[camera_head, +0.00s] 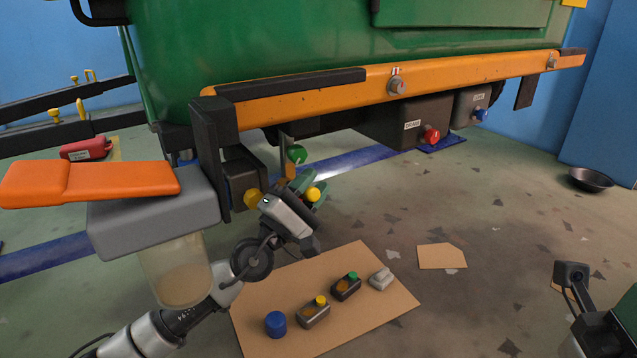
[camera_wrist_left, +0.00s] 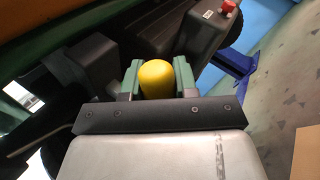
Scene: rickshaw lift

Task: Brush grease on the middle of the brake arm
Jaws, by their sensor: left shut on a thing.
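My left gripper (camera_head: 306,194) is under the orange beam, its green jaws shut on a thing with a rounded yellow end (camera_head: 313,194). That yellow end also shows between the jaws in the left wrist view (camera_wrist_left: 157,79). The rest of the held thing is hidden, so I cannot tell its bristles or tip. Just behind the gripper hangs a small lever assembly with a green knob (camera_head: 297,154) and a short orange bar (camera_head: 289,171). I cannot tell for sure which part is the brake arm. Part of my right arm (camera_head: 598,333) shows at the lower right; its jaw state is unclear.
Open floor lies right.

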